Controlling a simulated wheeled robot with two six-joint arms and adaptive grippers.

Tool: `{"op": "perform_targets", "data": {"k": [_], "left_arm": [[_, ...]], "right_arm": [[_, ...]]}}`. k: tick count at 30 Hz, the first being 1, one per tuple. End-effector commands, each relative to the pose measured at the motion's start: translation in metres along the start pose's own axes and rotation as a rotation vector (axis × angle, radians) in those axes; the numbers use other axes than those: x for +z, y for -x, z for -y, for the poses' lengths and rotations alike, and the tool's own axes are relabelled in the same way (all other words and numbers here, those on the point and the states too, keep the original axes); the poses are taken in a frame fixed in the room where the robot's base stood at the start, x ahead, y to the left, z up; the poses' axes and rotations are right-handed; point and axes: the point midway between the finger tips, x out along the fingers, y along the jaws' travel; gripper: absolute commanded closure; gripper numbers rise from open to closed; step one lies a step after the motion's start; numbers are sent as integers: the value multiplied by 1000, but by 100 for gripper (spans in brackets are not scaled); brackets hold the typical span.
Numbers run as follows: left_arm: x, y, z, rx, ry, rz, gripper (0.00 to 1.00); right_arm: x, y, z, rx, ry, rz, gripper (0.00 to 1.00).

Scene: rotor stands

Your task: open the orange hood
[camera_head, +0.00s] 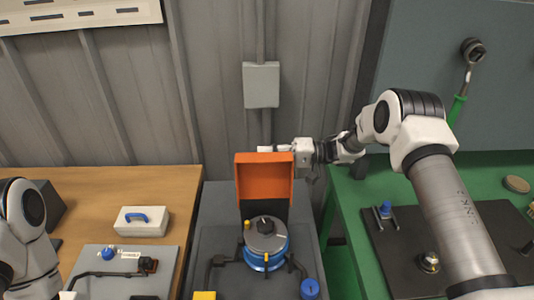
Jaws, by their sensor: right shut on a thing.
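The orange hood (264,179) stands raised, tilted up behind the blue and grey rotor unit (265,243) on the middle stand. Its hollow inner side faces me. My right gripper (278,149) is at the hood's top edge, shut on it; the fingers are small and partly hidden by the hood. My left arm shows at the lower left edge, but its gripper is not clearly visible.
A white box with a blue handle (142,220) sits on the wooden table (180,185) at the left. A green bench (345,200) with a dark plate (385,253) is at the right. A blue-capped part (310,289) stands right of the rotor unit. A grey wall box (261,84) hangs behind.

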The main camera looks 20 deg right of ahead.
Motion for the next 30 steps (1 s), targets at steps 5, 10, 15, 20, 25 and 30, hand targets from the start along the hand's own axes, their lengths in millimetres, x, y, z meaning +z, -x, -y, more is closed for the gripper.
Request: {"op": "perform_targets", "data": {"k": [5,10,15,20,25,30], "left_arm": [[0,0,0,0,0,0,60],[0,0,0,0,0,0,60],[0,0,0,0,0,0,60],[0,0,0,0,0,0,60],[0,0,0,0,0,0,60],[0,0,0,0,0,0,60]], "right_arm": [[0,0,-1,1,1,0,100],[0,0,-1,1,1,0,100],[0,0,-1,1,1,0,62],[0,0,-1,1,1,0,62],[0,2,-1,0,1,0,62],[0,28,-1,0,1,-3,62]]}}
